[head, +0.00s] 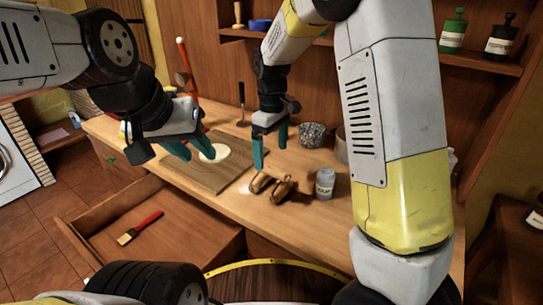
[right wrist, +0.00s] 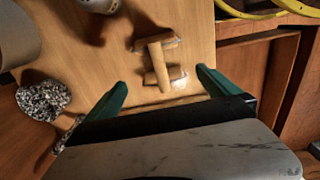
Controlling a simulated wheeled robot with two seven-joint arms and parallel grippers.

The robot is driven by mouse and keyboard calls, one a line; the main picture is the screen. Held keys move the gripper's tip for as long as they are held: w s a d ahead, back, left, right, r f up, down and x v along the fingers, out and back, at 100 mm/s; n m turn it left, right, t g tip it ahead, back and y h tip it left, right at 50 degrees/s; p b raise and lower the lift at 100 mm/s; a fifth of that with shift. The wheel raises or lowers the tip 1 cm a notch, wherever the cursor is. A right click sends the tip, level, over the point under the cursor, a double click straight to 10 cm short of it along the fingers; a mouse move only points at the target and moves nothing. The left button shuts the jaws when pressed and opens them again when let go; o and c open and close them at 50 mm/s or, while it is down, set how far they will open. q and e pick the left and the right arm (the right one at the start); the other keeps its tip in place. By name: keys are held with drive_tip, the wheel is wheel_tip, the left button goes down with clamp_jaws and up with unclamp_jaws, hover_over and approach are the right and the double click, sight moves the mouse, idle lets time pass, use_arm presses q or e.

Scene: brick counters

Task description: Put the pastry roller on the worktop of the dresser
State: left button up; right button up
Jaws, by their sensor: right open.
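The pastry roller (head: 272,187), a small wooden tool with a roller at each end of a short handle, lies on the dresser's worktop (head: 240,205) near the front edge. It also shows in the right wrist view (right wrist: 158,62), lying between and beyond the fingertips. My right gripper (head: 270,152) is open and empty, pointing down just above and behind the roller; its fingers also show in the right wrist view (right wrist: 162,90). My left gripper (head: 196,152) has its teal fingers apart above the wooden board, with nothing seen between them.
A wooden board (head: 205,175) with pale dough (head: 214,152) lies left of the roller. A grey-labelled jar (head: 325,183) stands close on its right, and a speckled bowl (head: 312,134) behind. Below, an open drawer (head: 190,235) holds a red-handled brush (head: 140,228). Shelves rise behind.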

drive_tip(key=shift+r, duration=0.85)
drive_tip(key=s+d+r+m+t+y, duration=0.3)
drive_tip(key=s+d+r+m, duration=0.3)
drive_tip(key=s+d+r, duration=0.4)
drive_tip(key=s+d+r+m+t, duration=0.1)
drive_tip(key=s+d+m, duration=0.1)
drive_tip(key=s, duration=0.3)
drive_tip(key=s+d+r+m+t, duration=0.1)
drive_tip(key=s+d+m+t, duration=0.1)
drive_tip(key=s, duration=0.4)
drive_tip(key=shift+m+h, duration=0.3)
drive_tip(key=shift+h, duration=0.1)
drive_tip(key=shift+s+d, duration=0.1)
